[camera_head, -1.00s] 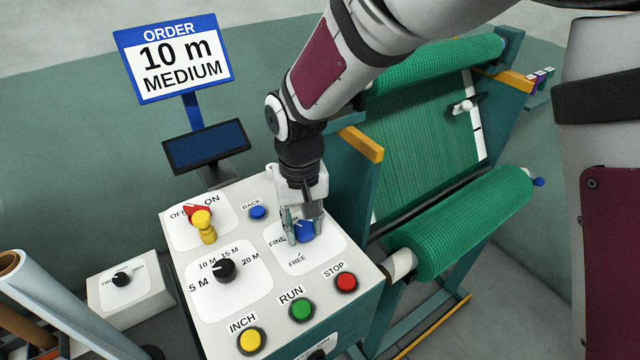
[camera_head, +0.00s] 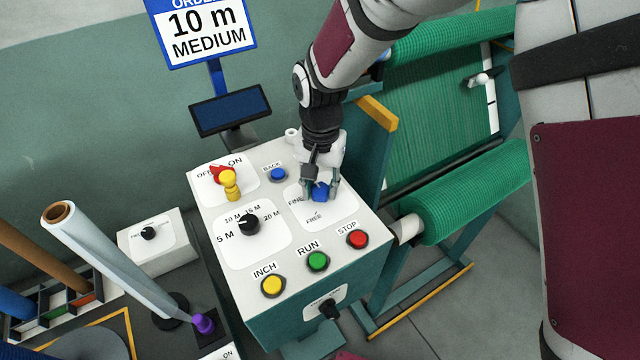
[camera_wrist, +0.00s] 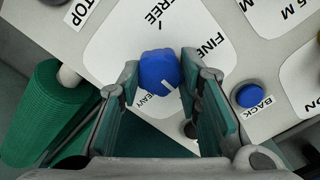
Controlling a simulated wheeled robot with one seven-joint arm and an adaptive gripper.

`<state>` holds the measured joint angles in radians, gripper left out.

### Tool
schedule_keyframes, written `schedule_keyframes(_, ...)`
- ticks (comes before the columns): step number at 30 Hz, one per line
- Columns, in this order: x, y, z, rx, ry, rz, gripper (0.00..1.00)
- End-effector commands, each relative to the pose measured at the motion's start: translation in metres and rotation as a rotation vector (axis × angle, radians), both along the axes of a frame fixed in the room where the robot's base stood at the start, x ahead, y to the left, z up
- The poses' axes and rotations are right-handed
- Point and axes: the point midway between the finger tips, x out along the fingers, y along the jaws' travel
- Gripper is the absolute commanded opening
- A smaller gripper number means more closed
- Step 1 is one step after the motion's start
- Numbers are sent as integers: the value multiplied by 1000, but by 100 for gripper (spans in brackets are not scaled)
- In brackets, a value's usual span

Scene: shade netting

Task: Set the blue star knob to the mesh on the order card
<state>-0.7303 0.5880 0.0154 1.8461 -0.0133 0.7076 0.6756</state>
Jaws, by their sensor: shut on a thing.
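The order card (camera_head: 212,32) at the top of the head view reads 10 m MEDIUM; its top is cut off. The blue star knob (camera_head: 320,192) sits on the white control panel, with FINE and FREE printed beside it. My gripper (camera_head: 321,186) points down over the knob and is shut on it. In the wrist view the knob (camera_wrist: 158,68) is between the two fingers of my gripper (camera_wrist: 161,74). FREE and FINE also show; no MEDIUM label is visible around the knob.
The panel also carries a red and yellow OFF/ON switch (camera_head: 228,181), a blue BACK button (camera_head: 278,174), a black length dial (camera_head: 248,223) and INCH, RUN and STOP (camera_head: 357,239) buttons. Green netting rolls (camera_head: 465,195) stand close on the right.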

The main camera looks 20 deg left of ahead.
Motion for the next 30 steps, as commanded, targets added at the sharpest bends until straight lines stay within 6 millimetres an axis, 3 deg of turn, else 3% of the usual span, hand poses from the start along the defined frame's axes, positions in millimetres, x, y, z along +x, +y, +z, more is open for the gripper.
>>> schedule_keyframes(8, 0, 0, 0, 0, 0, 0, 4)
schedule_keyframes(9, 0, 0, 0, 0, 0, 0, 41)
schedule_keyframes(11, 0, 0, 0, 0, 0, 0, 52)
schedule_keyframes(22, 0, 0, 4, 1, -1, 1, 52)
schedule_keyframes(26, 1, 1, 19, 3, -3, 1, 52)
schedule_keyframes(30, 1, 1, 47, 4, -4, 1, 52)
